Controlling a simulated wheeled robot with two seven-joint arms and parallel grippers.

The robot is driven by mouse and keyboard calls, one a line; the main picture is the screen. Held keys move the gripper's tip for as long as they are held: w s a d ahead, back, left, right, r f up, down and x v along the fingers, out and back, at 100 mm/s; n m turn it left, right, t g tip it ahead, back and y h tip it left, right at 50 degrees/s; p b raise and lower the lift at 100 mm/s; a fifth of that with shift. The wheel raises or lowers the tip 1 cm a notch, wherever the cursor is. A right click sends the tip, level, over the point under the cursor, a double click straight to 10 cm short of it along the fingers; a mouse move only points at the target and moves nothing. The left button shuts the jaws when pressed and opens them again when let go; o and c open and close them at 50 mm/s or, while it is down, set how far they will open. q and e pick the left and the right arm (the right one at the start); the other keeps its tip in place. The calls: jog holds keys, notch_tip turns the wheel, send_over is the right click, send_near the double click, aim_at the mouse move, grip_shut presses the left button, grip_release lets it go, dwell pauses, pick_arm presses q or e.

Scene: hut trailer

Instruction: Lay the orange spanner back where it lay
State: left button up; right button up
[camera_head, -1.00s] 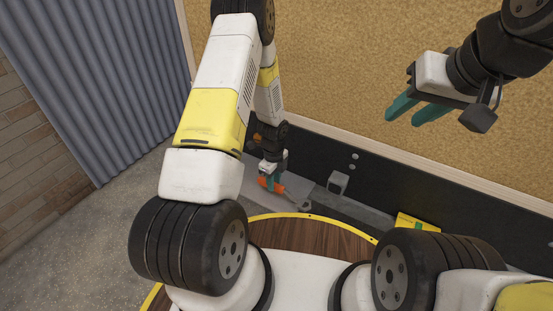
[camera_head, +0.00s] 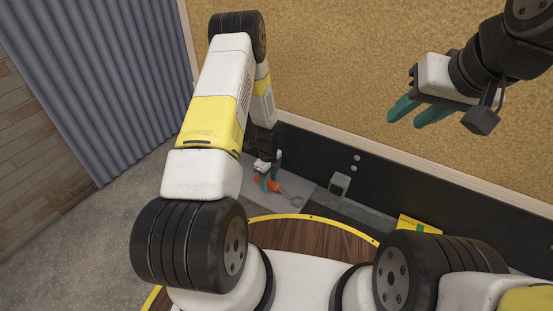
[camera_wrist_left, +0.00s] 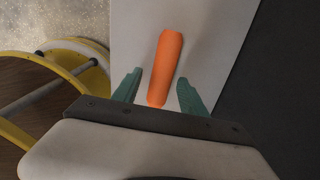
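The orange spanner (camera_head: 291,195) lies on a pale grey surface (camera_head: 306,187) by the dark wall base, its grey head pointing right. In the left wrist view its orange handle (camera_wrist_left: 166,68) runs between my left gripper's (camera_wrist_left: 160,91) teal fingers. There are visible gaps on both sides, so the fingers are open around the handle. In the head view my left gripper (camera_head: 268,182) is low over the handle and partly covers it. My right gripper (camera_head: 416,110) is open and empty, high at the upper right in front of the tan wall.
A small grey box (camera_head: 339,184) stands right of the spanner against the black wall base. A yellow item (camera_head: 418,224) lies further right. A round wooden top with a yellow rim (camera_head: 300,216) is close in front. Corrugated grey sheeting (camera_head: 100,80) stands at the left.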

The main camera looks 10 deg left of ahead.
pick_arm(q)
jog(key=shift+f, duration=0.1)
jog(key=r, duration=0.7)
jog(key=shift+w+d+r, duration=0.1)
jog(key=shift+w+d, duration=0.15)
jog(key=s+r+n+t, duration=0.15)
jog(key=r+n, duration=0.25)
jog(key=r, duration=0.6)
jog(key=s+r+n+t, duration=0.1)
jog(key=s+r+n, duration=0.15)
jog(key=r, duration=0.75)
jog(key=s+r+n+t, duration=0.15)
jog(key=r+n, duration=0.25)
jog(key=r, duration=0.7)
jog(key=s+d+r+n+t+h, duration=0.1)
jog(key=s+r+n, duration=0.4)
jog(key=s, duration=0.4)
jog(key=s+d+r+n+t+h, duration=0.1)
jog(key=s+r+n, duration=0.5)
jog(key=s, duration=0.4)
jog(key=shift+s+d+r, duration=0.15)
jog(key=shift+s+r, duration=0.1)
jog(key=shift+r, duration=0.6)
